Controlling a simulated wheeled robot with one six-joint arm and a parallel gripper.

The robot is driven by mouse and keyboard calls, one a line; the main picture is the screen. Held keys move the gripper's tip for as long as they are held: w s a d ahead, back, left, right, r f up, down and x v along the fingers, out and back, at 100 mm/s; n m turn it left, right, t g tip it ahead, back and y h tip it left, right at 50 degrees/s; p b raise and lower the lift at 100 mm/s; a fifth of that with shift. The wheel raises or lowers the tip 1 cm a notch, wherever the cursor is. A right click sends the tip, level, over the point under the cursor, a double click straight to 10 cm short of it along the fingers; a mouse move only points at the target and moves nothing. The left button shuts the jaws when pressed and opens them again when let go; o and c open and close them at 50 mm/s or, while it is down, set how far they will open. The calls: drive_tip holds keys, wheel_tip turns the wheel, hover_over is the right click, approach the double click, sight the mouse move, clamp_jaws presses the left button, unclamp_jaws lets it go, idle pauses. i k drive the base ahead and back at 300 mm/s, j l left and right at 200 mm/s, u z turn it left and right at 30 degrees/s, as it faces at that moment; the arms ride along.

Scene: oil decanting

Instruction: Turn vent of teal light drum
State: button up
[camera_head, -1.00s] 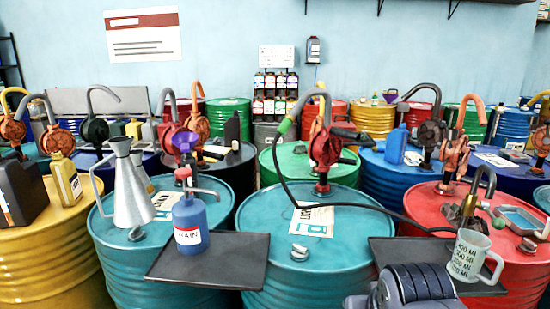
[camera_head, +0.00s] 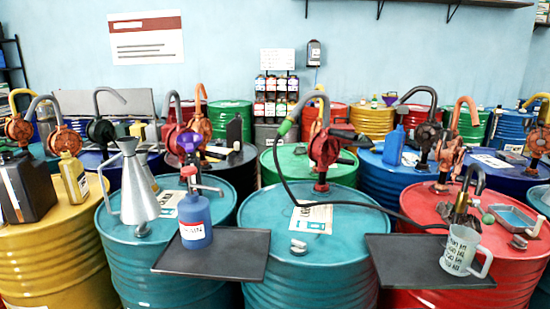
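Two teal drums stand in the front row: one at the centre (camera_head: 310,277) and one to its left (camera_head: 135,270). I cannot tell which is the teal light drum. The centre drum has a small grey vent-like fitting (camera_head: 298,246) near the front of its lid and a red hand pump (camera_head: 323,150) toward the back. The left drum's lid has a similar small fitting (camera_head: 142,230), close to a metal funnel can. My gripper is not in view.
Dark trays jut out in front, one with a blue bottle (camera_head: 194,222) beside the left teal drum, one with a clear measuring jug (camera_head: 460,251) at right. A dark hose (camera_head: 385,208) crosses above the centre lid. A metal funnel can (camera_head: 136,190) stands on the left drum.

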sight(301, 246)
drive_tip(key=i+j+z, duration=0.1)
drive_tip(key=i+j, duration=0.2)
drive_tip(key=i, duration=0.2)
drive_tip(key=i+j, duration=0.35)
drive_tip(key=i, duration=0.15)
drive_tip(key=z, duration=0.05)
